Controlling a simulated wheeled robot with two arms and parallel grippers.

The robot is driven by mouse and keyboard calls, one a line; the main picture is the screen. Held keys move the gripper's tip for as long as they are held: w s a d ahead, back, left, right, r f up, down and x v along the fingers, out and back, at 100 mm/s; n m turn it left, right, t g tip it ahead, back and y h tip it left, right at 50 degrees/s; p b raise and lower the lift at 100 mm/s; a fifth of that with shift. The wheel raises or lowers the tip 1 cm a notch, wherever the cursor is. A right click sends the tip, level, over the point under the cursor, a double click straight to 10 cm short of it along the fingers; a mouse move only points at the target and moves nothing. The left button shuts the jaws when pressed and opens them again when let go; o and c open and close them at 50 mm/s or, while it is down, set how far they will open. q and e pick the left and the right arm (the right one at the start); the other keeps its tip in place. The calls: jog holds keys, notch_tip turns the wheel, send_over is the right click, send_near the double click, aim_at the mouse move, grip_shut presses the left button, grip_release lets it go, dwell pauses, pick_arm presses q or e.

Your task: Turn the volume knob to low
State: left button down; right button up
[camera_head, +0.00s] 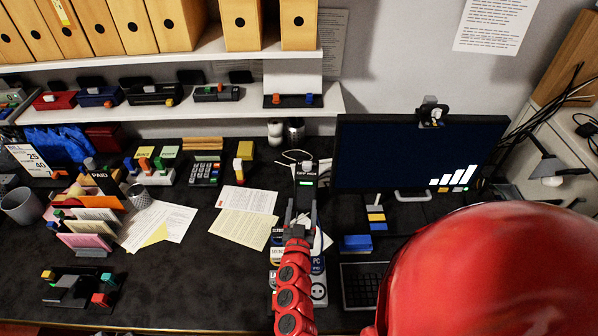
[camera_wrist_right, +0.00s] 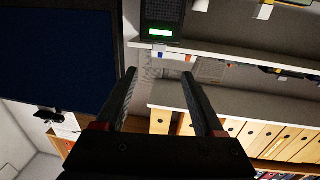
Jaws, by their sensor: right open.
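A small black device (camera_head: 307,183) with a lit green display stands on the desk left of the monitor. A small pale knob-like part (camera_head: 307,166) shows at its top; its setting cannot be read. In the right wrist view, the device's dark grille and green display (camera_wrist_right: 160,32) show at the top edge, but the knob does not show clearly. The monitor (camera_head: 385,150) displays rising white bars. My right gripper (camera_head: 301,208) is in front of the device, apart from it. Its fingers (camera_wrist_right: 158,76) are open with nothing between them. My left gripper is out of view.
Papers (camera_head: 243,227) lie left of my right arm. A blue block (camera_head: 356,243) and a keyboard (camera_head: 352,287) are to its right. A shelf (camera_head: 210,111) hangs behind the desk. A large red rounded shape hides the lower right of the head view.

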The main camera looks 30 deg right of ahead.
aim_at(306, 167)
jog(key=p+x, duration=0.2)
jog(key=x, duration=1.3)
jog(key=shift+w+d+r, duration=0.1)
jog(key=shift+w+d, duration=0.1)
jog(key=shift+x, duration=0.8)
grip_shut()
